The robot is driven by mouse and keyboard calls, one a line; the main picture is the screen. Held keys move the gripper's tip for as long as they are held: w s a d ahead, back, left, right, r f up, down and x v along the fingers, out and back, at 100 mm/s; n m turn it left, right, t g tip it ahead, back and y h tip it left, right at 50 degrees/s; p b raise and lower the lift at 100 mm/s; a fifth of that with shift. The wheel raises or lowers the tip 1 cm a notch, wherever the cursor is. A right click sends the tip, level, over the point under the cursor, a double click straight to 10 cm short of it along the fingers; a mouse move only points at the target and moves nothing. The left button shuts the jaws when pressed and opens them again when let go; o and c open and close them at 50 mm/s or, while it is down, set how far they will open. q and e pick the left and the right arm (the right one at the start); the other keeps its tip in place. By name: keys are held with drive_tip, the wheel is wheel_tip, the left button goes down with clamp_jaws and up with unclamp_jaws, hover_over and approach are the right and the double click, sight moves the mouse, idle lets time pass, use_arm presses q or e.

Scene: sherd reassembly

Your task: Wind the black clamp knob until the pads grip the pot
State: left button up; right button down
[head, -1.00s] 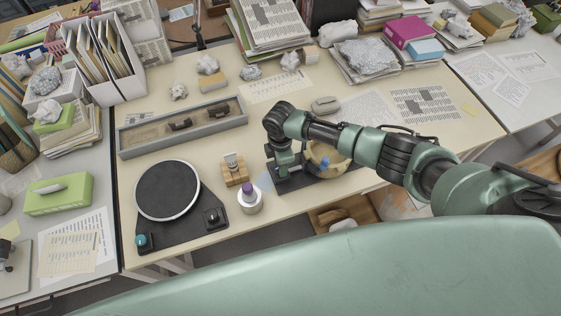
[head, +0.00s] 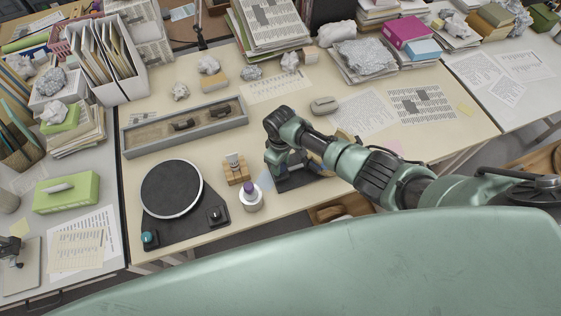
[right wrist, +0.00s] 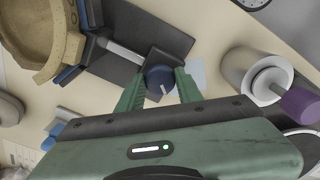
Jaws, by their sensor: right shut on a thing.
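My right gripper (right wrist: 158,88) is shut on the black clamp knob (right wrist: 160,78), one finger on each side. The knob has a white mark on its face. A grey screw rod (right wrist: 122,52) runs from the knob block toward the tan pot (right wrist: 42,30). A dark blue pad (right wrist: 90,48) stands at the pot's side; I cannot tell whether it touches. In the head view my right gripper (head: 275,168) is over the left end of the dark clamp base (head: 297,182). My forearm hides most of the pot there. My left gripper is out of view.
A wooden block (head: 236,170), a black turntable (head: 171,188) and a grey tray (head: 150,134) are farther left. Papers (head: 365,110) lie behind my right arm.

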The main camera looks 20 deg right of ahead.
drive_tip(key=shift+m, duration=1)
drive_tip(key=c, duration=0.9)
unclamp_jaws()
drive_tip(key=shift+c, duration=0.2)
drive_tip(key=shift+w+r, duration=0.1)
drive_tip(key=shift+r, duration=0.5)
wheel_tip(320, 180, up, 7)
drive_tip(key=shift+f+b, duration=0.15)
drive_tip(key=shift+b, duration=0.2)
